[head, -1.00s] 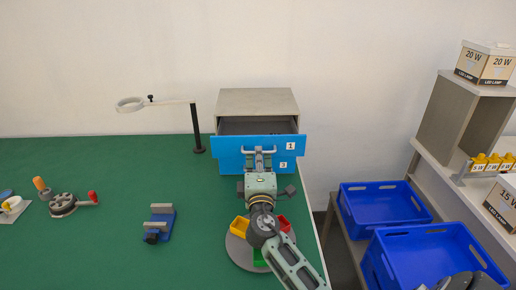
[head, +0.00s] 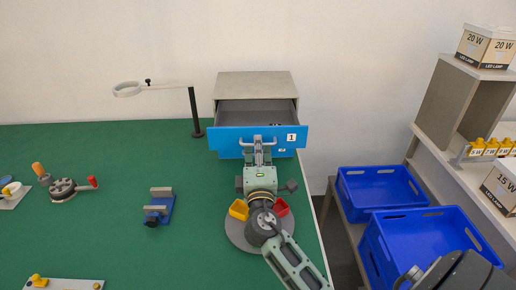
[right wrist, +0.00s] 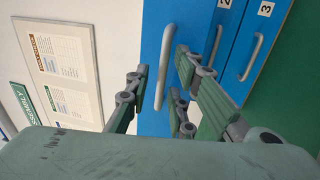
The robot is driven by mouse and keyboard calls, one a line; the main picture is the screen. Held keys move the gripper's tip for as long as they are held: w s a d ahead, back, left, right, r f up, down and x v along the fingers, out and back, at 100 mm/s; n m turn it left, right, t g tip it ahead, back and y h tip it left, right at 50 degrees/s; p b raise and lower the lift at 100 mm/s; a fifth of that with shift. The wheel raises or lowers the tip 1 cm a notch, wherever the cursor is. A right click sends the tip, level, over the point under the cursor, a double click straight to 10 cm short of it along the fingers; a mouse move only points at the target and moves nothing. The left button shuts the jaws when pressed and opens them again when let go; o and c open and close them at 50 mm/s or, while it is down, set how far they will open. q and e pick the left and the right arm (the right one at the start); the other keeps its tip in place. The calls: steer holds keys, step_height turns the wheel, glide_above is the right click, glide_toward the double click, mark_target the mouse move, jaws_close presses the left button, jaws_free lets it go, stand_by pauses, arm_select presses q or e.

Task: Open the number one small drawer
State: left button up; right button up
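The blue drawer front marked 1 (head: 227,139) is pulled out of the grey cabinet (head: 255,84). The inside of the drawer shows behind the front. My right gripper (head: 259,149) is at its grey handle in the head view. In the right wrist view, the handle (right wrist: 165,65) of that drawer stands between the two spread fingers of my right gripper (right wrist: 161,78), with visible gaps beside it. The drawer marked 3 (right wrist: 271,30) has its own handle to the right, and another marked 2 lies between them. My left gripper is not in view.
A round grey turntable (head: 237,236) with yellow (head: 239,209) and red (head: 281,207) bins sits under my right arm. A ring lamp stand (head: 195,110) is left of the cabinet. Blue crates (head: 383,189) stand at the right. The green table middle is largely clear.

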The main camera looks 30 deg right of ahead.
steer(key=shift+s+f, duration=0.1)
steer(key=v, duration=1.2)
steer(key=shift+a, duration=0.1)
